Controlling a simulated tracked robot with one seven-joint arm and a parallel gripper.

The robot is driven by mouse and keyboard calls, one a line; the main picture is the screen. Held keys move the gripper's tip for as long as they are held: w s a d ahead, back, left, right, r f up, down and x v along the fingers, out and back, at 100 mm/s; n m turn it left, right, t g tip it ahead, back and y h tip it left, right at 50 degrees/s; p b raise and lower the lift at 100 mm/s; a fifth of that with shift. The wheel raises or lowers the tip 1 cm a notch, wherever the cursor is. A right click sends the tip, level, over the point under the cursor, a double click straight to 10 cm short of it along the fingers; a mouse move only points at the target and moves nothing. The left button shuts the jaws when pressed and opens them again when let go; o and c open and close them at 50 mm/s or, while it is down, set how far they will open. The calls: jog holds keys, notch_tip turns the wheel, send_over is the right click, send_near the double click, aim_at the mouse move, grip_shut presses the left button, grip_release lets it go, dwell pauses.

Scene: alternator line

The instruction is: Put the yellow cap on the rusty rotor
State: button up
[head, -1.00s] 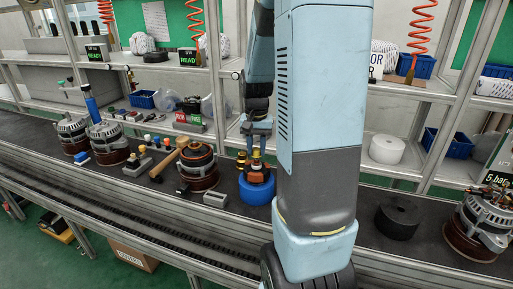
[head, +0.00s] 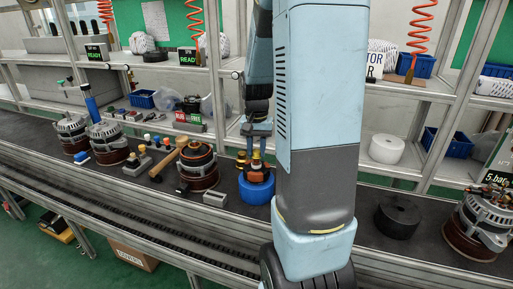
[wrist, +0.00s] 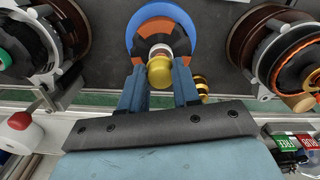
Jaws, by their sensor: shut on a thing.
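My gripper (head: 257,145) points down and is shut on the yellow cap (wrist: 160,74), which shows between the two blue fingers in the wrist view. The rusty rotor (head: 257,175) stands upright in a blue ring (head: 257,191) on the dark bench. In the head view the cap is right at the top of the rotor; I cannot tell whether it touches. In the wrist view the rotor's orange-brown body (wrist: 158,27) and pale shaft part lie just beyond the cap. The rotor's far side is hidden.
A second small gold piece (head: 241,160) stands just left of the rotor. An alternator (head: 198,165) and a wooden-handled hammer (head: 168,160) lie further left. A black roll (head: 397,218) stands right of my arm. Shelves (head: 170,110) run behind the bench.

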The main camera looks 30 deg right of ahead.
aim_at(256, 151)
jog(key=shift+f, duration=1.1)
jog(key=o, duration=1.1)
notch_tip(256, 151, up, 14)
jog(key=shift+f, duration=0.2)
dwell(0.3)
jog(key=s+a+r+n+t, duration=0.2)
jog(key=s+a, duration=0.3)
jog(key=s+a+r+n+t, duration=0.1)
jog(key=s+a+r+n, duration=0.1)
jog(key=s+a, duration=0.3)
jog(key=s+a+r+n+t, duration=0.2)
jog(key=s+a+n, duration=0.1)
jog(key=s+a, duration=0.2)
jog(key=shift+s+a+r+n+t, duration=0.1)
jog(key=shift+s+n+t, duration=0.05)
jog(key=shift+s, duration=0.35)
jog(key=shift+s+a+r+n+t, duration=0.1)
jog(key=shift+s+n+t, duration=0.05)
jog(key=shift+s, duration=0.3)
